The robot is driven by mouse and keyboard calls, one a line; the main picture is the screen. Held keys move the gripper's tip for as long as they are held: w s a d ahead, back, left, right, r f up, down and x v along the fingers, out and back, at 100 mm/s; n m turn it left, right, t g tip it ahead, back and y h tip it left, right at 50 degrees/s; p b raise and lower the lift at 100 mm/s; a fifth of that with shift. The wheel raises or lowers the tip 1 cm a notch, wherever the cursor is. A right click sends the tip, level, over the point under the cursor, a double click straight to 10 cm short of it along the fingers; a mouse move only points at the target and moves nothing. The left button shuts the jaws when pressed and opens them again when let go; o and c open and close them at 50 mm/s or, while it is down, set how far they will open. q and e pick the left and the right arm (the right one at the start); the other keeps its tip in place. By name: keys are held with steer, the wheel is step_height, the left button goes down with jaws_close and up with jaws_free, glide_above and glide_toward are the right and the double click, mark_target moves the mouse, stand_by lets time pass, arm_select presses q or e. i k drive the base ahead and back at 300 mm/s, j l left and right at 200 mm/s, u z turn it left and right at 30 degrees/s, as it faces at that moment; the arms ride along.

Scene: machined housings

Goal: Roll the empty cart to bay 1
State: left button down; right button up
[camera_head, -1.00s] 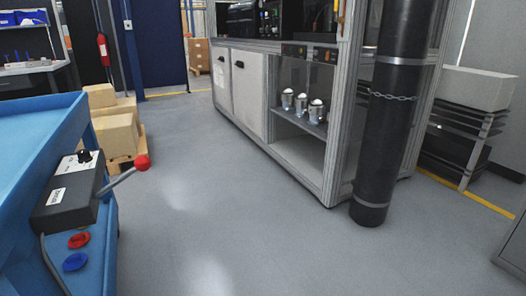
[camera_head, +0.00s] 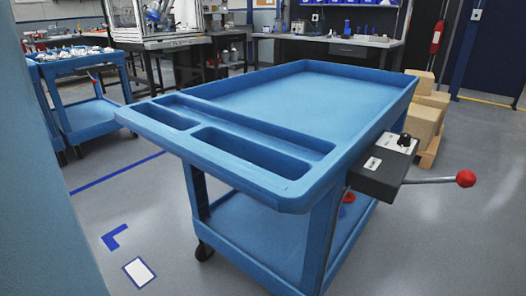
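The empty blue cart (camera_head: 320,90) stands in the middle of the head view, its top tray bare, with two long pockets in the near end. No bay label can be read. Neither gripper is in view.
A second blue cart (camera_head: 92,116) with small parts on top stands at the left. Blue floor tape and a white floor marker (camera_head: 139,272) lie left of the empty cart. Boxes on a pallet (camera_head: 424,120) stand behind its right side. Open floor lies at the right. Benches line the back.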

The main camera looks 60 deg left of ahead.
mark_target(288, 138)
steer(key=u, duration=1.45)
